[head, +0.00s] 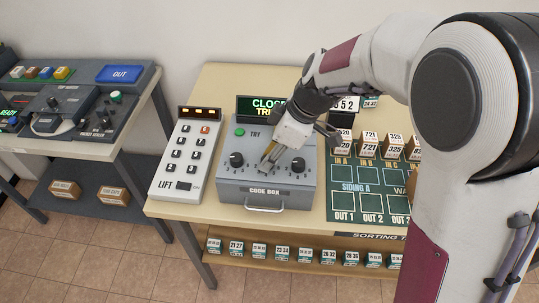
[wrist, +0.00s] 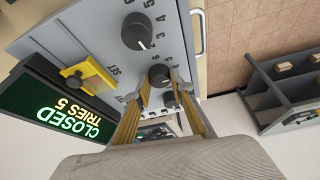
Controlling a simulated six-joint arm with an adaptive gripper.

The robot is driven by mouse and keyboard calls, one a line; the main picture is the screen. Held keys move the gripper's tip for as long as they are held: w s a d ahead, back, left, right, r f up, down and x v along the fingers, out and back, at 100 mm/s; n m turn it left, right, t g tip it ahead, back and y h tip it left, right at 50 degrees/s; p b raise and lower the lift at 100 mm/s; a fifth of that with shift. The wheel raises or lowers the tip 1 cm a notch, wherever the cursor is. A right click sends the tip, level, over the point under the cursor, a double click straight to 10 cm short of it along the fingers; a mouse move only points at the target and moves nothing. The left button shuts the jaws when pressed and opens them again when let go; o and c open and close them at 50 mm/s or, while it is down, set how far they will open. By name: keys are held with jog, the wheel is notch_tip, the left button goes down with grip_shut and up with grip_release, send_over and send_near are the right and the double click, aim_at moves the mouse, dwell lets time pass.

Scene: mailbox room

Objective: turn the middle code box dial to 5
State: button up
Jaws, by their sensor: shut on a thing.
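The grey code box (head: 226,192) stands on the table with black dials in a row along its front. My gripper (head: 268,161) reaches down onto the middle dial and hides it in the head view. In the wrist view, the two fingers of my gripper (wrist: 161,85) stand on either side of the black middle dial (wrist: 160,75) and are shut on it. Which number its pointer meets is unclear. The right dial (head: 298,165) is clear of the fingers and looks large in the wrist view (wrist: 138,30). The left dial (head: 236,160) is also free.
The box's display (wrist: 70,105) reads CLOSED, TRIES 5. A green TRY button (head: 240,132) and a yellow SET control (wrist: 88,77) are on the box. A LIFT keypad (head: 185,157) stands left, and a green sorting board (head: 368,200) lies right. A handle (head: 265,208) juts from the front.

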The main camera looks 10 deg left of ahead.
jog(key=n+g, duration=0.1)
jog(key=n, duration=0.1)
jog(key=shift+w+n, duration=0.1)
jog(key=shift+n, duration=0.2)
jog(key=shift+f+n+g, duration=0.1)
jog(key=shift+n+g, duration=0.2)
jog(key=shift+n, duration=0.4)
jog(key=o, duration=1.1)
jog(key=shift+m, duration=0.4)
jog(key=shift+m, duration=0.3)
jog(key=shift+m+t, duration=0.8)
jog(key=shift+m, duration=0.6)
jog(key=shift+s+m+t+h, duration=0.15)
jog(key=shift+m+t, duration=0.25)
jog(key=shift+m, duration=0.65)
jog(key=shift+s+m+t+h, duration=0.1)
jog(key=shift+m+t+h, duration=0.25)
jog(key=shift+m, duration=0.7)
